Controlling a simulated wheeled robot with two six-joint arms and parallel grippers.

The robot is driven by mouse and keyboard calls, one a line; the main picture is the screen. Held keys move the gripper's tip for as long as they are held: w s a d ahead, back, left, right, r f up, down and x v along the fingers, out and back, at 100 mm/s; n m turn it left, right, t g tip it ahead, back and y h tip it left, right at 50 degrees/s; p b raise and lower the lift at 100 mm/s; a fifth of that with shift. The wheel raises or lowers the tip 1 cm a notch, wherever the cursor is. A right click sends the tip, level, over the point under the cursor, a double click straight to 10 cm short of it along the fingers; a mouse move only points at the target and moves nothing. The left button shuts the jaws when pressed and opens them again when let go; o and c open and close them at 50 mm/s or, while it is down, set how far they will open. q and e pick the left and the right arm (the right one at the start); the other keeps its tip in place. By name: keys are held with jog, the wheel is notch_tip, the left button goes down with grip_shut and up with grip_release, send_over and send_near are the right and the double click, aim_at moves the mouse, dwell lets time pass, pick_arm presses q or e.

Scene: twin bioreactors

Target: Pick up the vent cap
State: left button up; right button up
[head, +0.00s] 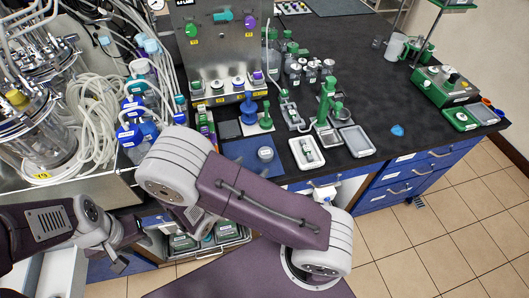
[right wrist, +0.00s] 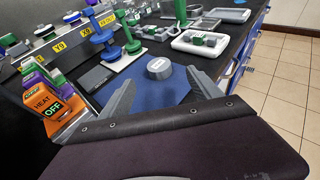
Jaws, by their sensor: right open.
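A small grey round cap with a pale top, which looks like the vent cap (head: 265,154), sits on a blue mat (head: 238,152) near the bench's front edge. In the right wrist view the cap (right wrist: 159,69) stands upright just beyond my right gripper (right wrist: 163,92). The gripper's two grey fingers are open, one toward each side of the cap, with nothing between them. In the head view my right arm hides this gripper. My left gripper (head: 117,260) is low at the left, away from the cap; its jaw state is unclear.
A white plate with blue and green spool-shaped pieces (right wrist: 106,36) stands behind the mat. Orange and green labelled switches (right wrist: 52,108) are close on the left. White trays (head: 357,141) lie to the right. Glass vessels and tubing (head: 95,125) crowd the left.

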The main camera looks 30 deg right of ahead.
aim_at(264, 154)
jog(key=x, duration=0.4)
jog(key=shift+w+d+f, duration=0.1)
jog(key=shift+d+f, duration=0.05)
jog(key=shift+d, duration=0.2)
jog(key=x, duration=0.5)
jog(key=shift+w+f, duration=0.25)
jog(key=shift+f, duration=0.1)
jog(key=shift+s+a+r, duration=0.1)
jog(key=shift+a, duration=0.1)
jog(key=shift+c, duration=0.5)
jog(key=c, duration=1.3)
pick_arm(q)
jog(key=shift+w+d+r, duration=0.2)
jog(key=shift+d+r, duration=0.05)
jog(key=shift+d, duration=0.05)
jog(key=shift+r+p, duration=0.1)
jog(key=shift+p, duration=0.25)
pick_arm(e)
jog(key=shift+r, duration=0.1)
